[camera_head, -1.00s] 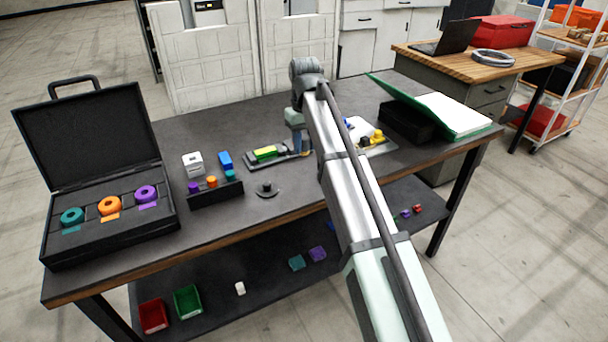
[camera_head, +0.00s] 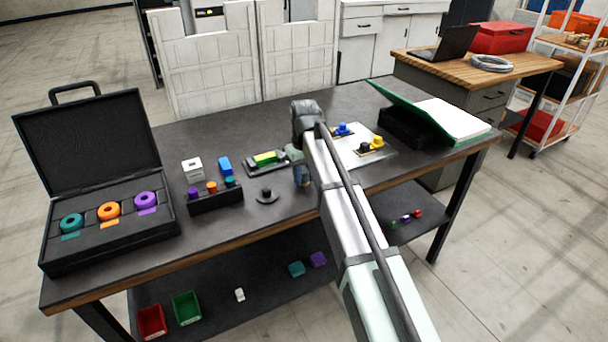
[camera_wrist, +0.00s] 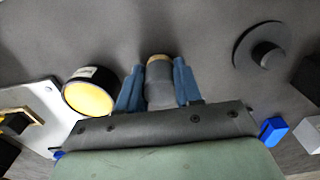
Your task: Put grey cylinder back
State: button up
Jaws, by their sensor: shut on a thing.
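My gripper (camera_wrist: 159,82) is shut on a grey cylinder (camera_wrist: 159,92) with a tan end, its blue fingers on either side. In the head view my gripper (camera_head: 302,178) is low over the table's front part, partly behind my arm, and the cylinder is hard to make out there. A dark round base with a central post (camera_head: 267,195) stands on the table to the left of my gripper; it also shows at the right of the wrist view (camera_wrist: 262,50). A pale plate (camera_head: 382,155) with blue, yellow and black pieces lies to the right.
A black-rimmed yellow disc (camera_wrist: 88,94) is close left of my gripper in the wrist view. A black rack (camera_head: 216,201) with coloured pegs, a white block (camera_head: 192,169) and a blue block (camera_head: 225,165) stand left. An open black case (camera_head: 110,235) is farther left.

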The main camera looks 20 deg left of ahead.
aim_at(304, 170)
jog(key=o, duration=0.9)
jog(key=shift+f, duration=0.1)
jog(key=shift+o, duration=0.2)
notch_tip(304, 170, up, 12)
jog(key=shift+o, duration=0.4)
